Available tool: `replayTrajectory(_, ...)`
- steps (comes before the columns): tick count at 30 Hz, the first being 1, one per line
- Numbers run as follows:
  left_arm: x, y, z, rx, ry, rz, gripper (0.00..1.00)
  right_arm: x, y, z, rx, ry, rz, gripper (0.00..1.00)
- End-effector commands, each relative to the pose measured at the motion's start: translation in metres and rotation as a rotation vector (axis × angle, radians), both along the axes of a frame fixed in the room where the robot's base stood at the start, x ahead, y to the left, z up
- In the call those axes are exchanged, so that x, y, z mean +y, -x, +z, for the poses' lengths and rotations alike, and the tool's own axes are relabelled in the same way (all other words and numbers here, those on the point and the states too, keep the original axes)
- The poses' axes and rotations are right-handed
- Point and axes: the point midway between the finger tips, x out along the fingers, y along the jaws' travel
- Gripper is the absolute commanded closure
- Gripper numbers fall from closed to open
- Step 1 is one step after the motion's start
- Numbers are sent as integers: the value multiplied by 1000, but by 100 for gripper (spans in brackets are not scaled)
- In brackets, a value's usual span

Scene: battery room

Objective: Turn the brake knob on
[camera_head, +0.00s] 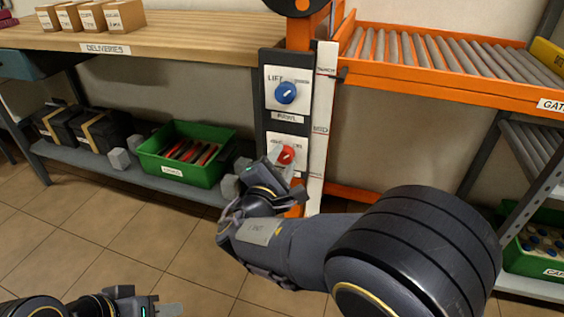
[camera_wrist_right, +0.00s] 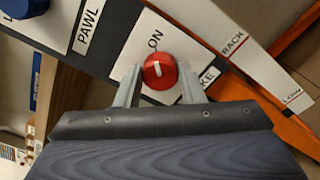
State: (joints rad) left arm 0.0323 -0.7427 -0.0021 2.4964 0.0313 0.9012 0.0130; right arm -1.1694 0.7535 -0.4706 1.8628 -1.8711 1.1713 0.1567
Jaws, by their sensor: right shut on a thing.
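The red brake knob (camera_head: 286,154) sits on the lower white plate of the dark upright panel.
The blue lift knob (camera_head: 286,92) is above the brake knob on the same panel. An orange roller conveyor (camera_head: 440,82) is to the right. A wooden deliveries bench (camera_head: 190,45) is to the left, with a green bin (camera_head: 176,172) on its lower shelf.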

Motion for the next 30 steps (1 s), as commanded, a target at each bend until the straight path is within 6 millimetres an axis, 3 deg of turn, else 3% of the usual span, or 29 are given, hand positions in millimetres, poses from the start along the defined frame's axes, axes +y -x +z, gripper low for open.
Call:
replayTrajectory(1, 0, 0, 0, 0, 0, 0, 64, 1, 1, -2, 4, -1, 3, 62)
replayTrajectory(6, 0, 0, 0, 0, 0, 0, 64, 1, 1, -1, 3, -1, 3, 43)
replayTrajectory(16, 0, 0, 3, 0, 0, 0, 64, 2, 5, 0, 2, 0, 2, 43)
replayTrajectory(30, 0, 0, 23, 0, 0, 0, 64, 24, 70, 0, 3, 0, 4, 43)
